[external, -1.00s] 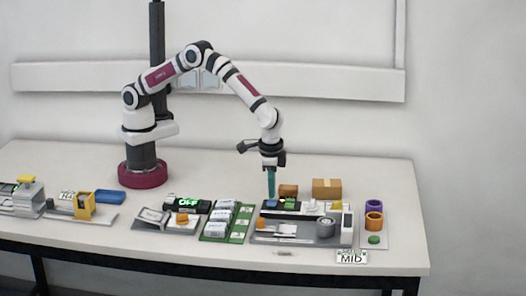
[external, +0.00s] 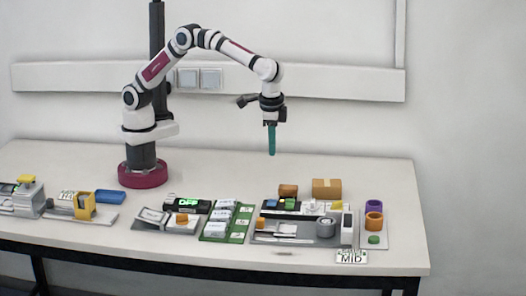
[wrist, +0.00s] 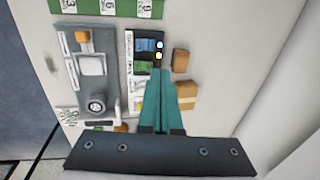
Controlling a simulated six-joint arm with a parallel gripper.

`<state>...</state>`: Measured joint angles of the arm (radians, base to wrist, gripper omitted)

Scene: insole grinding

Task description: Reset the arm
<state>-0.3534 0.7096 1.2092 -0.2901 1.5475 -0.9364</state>
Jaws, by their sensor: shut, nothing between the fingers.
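My gripper (external: 272,152) hangs above the right part of the table, pointing down, with its teal fingers together and nothing between them. In the wrist view the teal fingers (wrist: 160,85) also show shut and empty. The gripper is well clear of the table and of the grey tray (external: 262,240) below it. My arm is bent up and over from its base at the back left.
The back of the table is clear.

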